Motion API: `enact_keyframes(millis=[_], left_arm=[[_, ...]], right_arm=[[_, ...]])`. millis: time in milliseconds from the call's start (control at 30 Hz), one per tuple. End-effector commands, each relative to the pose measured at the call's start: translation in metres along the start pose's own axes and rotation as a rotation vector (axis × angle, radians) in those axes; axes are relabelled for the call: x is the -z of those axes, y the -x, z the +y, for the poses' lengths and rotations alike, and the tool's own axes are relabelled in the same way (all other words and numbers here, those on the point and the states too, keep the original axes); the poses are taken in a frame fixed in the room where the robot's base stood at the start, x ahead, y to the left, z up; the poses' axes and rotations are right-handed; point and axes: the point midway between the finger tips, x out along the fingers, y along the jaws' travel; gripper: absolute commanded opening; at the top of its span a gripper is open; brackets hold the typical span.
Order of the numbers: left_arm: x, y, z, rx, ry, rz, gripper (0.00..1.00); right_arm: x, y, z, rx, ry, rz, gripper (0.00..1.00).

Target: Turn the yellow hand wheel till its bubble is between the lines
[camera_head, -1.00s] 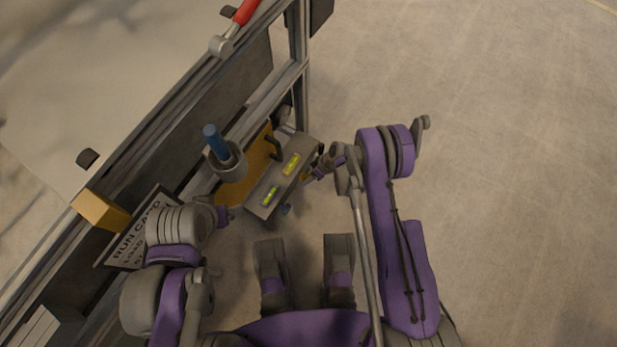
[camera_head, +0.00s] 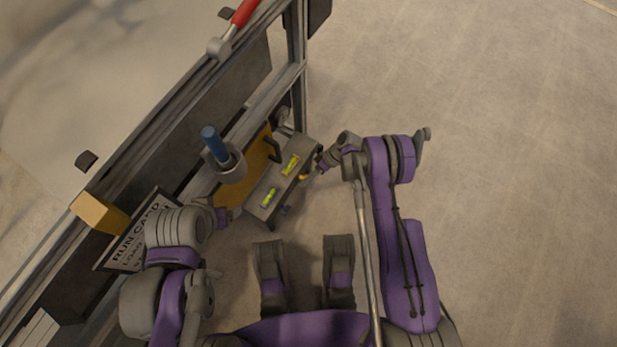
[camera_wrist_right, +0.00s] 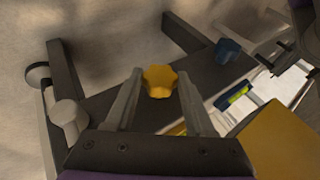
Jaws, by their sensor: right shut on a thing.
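The yellow hand wheel (camera_head: 304,177) is on the right side of a grey level box (camera_head: 262,213). In the right wrist view the wheel (camera_wrist_right: 159,81) sits between both fingers. My right gripper (camera_wrist_right: 160,78) is shut on it. A yellow vial (camera_head: 290,165) and a greener vial (camera_head: 269,197) lie on the box top. The yellow vial is nearer the yellow wheel; its bubble is too small to place against lines. The greener vial (camera_wrist_right: 238,95) also shows in the right wrist view. My left gripper (camera_head: 222,214) is at the box's left; its jaws are unclear.
A blue hand wheel (camera_head: 285,210) is on the same box side. A black handle (camera_head: 273,147) rises behind the vials. A blue-handled tool in a grey cup (camera_head: 232,168), a run card (camera_head: 138,232) and a yellow block (camera_head: 100,212) are along the bench. Open floor lies right.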

Motion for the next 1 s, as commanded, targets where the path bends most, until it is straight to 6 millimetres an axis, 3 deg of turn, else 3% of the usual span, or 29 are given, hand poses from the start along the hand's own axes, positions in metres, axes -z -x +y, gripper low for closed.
enact_keyframes(millis=[67,100,267,667,1000], left_arm=[[0.000,0.000,0.000,0.000,0.000,0.000,0.83],[0.000,0.000,0.000,0.000,0.000,0.000,0.83],[0.000,0.000,0.000,0.000,0.000,0.000,0.83],[0.000,0.002,0.000,0.000,0.000,0.000,0.83],[0.002,0.013,0.000,0.000,0.000,-0.001,0.83]], right_arm=[[0.000,0.000,0.000,0.000,0.000,0.000,0.00],[0.000,0.000,0.000,0.000,0.000,0.000,0.56],[0.000,0.000,0.000,0.000,0.000,0.000,0.84],[0.000,0.009,0.000,-0.002,-0.001,0.000,0.84],[0.000,0.075,-0.001,-0.002,-0.002,0.001,0.84]])
